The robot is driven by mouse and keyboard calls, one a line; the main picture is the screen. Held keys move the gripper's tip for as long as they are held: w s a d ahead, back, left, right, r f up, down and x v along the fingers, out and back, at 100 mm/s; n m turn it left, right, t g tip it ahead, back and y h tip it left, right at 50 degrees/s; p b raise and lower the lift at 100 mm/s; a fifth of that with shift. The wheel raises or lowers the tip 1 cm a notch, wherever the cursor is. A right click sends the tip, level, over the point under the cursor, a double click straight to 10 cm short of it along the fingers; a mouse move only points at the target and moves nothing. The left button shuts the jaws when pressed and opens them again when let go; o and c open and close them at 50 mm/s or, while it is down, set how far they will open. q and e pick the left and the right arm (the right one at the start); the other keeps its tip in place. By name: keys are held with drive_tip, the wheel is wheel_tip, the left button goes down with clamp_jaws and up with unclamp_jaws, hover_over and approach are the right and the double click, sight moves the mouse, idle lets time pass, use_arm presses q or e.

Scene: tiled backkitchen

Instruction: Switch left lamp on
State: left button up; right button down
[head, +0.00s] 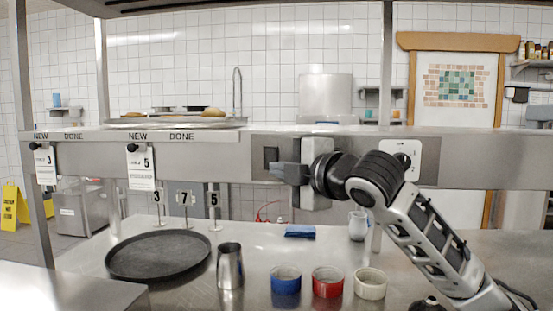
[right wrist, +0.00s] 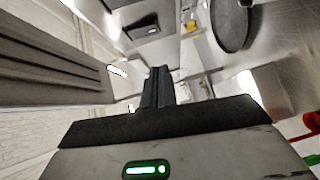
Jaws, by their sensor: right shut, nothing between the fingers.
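I cannot pick out a lamp for certain in either view. A small dark square fitting (head: 271,157), perhaps a switch, sits on the steel shelf front in the head view. My left gripper is not in view.
The steel shelf front (head: 220,168) spans the view. Below, the counter holds a round black tray (head: 158,254), a metal cup (head: 230,266), and blue (head: 286,280), red (head: 327,283) and cream (head: 370,284) bowls. Number stands (head: 185,205) stand behind the tray.

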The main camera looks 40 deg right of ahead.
sight(271, 158)
drive_tip(key=w+d, duration=0.1)
drive_tip(key=w+d+p, duration=0.1)
drive_tip(key=w, duration=0.1)
drive_tip(key=w+d, duration=0.1)
drive_tip(key=shift+w+d+f+p, duration=0.15)
drive_tip(key=shift+w+f+p, duration=0.15)
drive_tip(key=shift+w+f, duration=0.1)
